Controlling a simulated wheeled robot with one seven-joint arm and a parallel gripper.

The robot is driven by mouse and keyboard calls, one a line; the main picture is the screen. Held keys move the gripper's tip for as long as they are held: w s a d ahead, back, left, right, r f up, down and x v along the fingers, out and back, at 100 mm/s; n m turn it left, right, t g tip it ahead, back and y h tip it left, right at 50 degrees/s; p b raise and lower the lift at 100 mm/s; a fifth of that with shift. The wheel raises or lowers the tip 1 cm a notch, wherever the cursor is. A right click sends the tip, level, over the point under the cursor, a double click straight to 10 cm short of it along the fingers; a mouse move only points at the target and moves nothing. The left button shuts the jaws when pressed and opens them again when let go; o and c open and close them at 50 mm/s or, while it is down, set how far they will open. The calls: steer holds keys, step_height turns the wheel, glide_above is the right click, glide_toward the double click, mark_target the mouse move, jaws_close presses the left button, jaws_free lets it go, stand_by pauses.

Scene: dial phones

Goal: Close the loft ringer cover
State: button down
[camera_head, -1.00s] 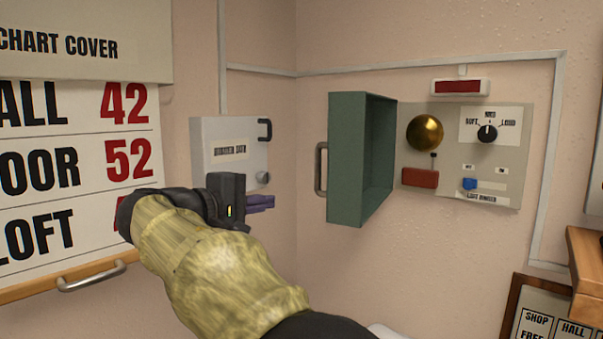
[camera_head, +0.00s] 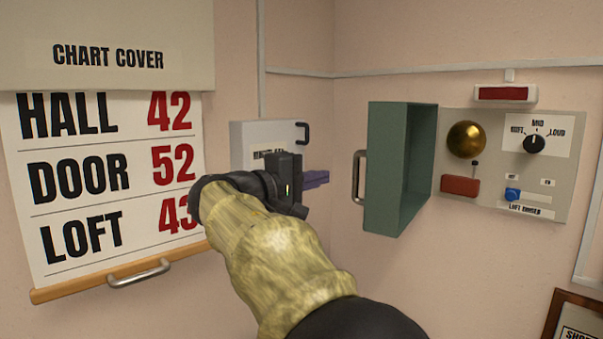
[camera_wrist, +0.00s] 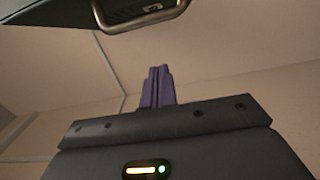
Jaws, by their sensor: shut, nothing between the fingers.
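The loft ringer cover (camera_head: 393,168) is a green open box, swung out to the left of the loft ringer panel (camera_head: 560,185). Its metal handle (camera_head: 359,178) is on its left outer face. The panel shows a brass bell, a red block, a dial and a blue slider, all uncovered. My gripper (camera_head: 316,179) has purple fingers, shut and empty, to the left of the handle and apart from it in the head view. In the wrist view the fingers (camera_wrist: 158,86) point up the picture, and the handle (camera_wrist: 115,22) and green cover edge (camera_wrist: 45,20) show at the top.
A pale wall box (camera_head: 265,135) with a dark handle is behind my gripper, partly hidden by it. A number chart (camera_head: 105,215) with a bottom handle hangs at left. A red lamp (camera_head: 504,94) is above the panel. A framed board (camera_head: 578,322) is at lower right.

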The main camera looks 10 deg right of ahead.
steer(key=d+p, duration=0.1)
steer(key=s+d+p, duration=0.1)
steer(key=d+p, duration=0.1)
steer(key=d, duration=0.1)
steer(key=shift+s+d, duration=0.1)
steer(key=shift+s, duration=0.25)
steer(key=shift+d+f, duration=0.1)
stand_by(0.3)
